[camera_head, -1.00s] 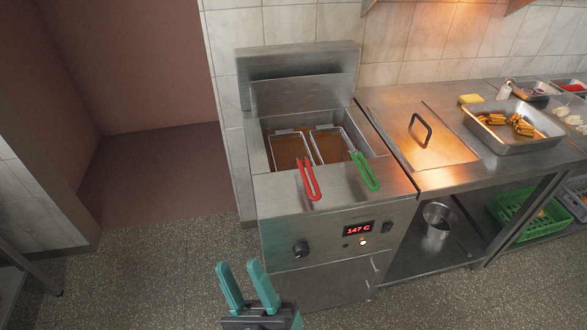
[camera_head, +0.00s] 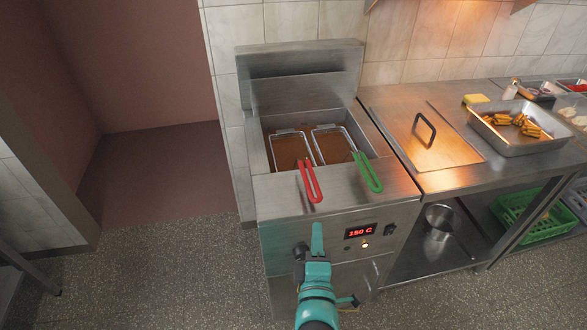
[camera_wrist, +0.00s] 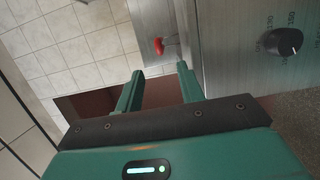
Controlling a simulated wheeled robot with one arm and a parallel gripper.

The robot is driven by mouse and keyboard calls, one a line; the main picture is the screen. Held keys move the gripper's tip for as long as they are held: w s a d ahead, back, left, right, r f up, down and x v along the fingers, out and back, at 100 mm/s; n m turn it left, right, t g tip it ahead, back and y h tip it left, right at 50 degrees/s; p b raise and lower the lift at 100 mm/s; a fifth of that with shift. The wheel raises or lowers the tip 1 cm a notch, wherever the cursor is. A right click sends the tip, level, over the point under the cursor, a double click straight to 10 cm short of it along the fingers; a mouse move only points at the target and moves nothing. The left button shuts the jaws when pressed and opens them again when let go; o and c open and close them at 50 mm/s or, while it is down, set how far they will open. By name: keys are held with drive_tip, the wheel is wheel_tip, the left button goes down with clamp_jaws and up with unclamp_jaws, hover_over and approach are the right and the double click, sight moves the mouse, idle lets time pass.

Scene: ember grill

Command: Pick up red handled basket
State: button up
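The red-handled basket (camera_head: 292,133) sits on the left in the fryer well, next to a second basket. Its red handle (camera_head: 310,182) hangs forward over the fryer's front edge. My gripper (camera_head: 317,228) is in front of the fryer's front panel, below the red handle and apart from it. In the wrist view the two teal fingers (camera_wrist: 160,72) are spread with nothing between them. The red handle's end (camera_wrist: 158,46) shows beyond the fingertips, roughly in line with the gap. The basket itself is not clear in the wrist view.
The green-handled basket (camera_head: 328,133) with its green handle (camera_head: 367,172) is close on the right. The fryer front (camera_head: 285,232) carries a black knob (camera_wrist: 283,42) and a lit display. A steel counter (camera_head: 445,180) adjoins on the right. The floor to the left is clear.

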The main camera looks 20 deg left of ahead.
drive_tip(key=p, duration=0.2)
approach(315, 187)
drive_tip(key=w, duration=0.3)
drive_tip(key=shift+a+f+p+x, duration=0.15)
drive_tip(key=shift+p+x, duration=0.2)
drive_tip(key=shift+x, duration=0.9)
drive_tip(key=shift+a+f+p+x, duration=0.1)
drive_tip(key=shift+a+p+x, duration=0.15)
drive_tip(key=shift+x, duration=0.95)
drive_tip(key=shift+a+f+p+x, duration=0.1)
drive_tip(key=shift+p+x, duration=0.3)
drive_tip(key=shift+x, duration=0.85)
drive_tip(key=shift+s, duration=0.2)
clamp_jaws()
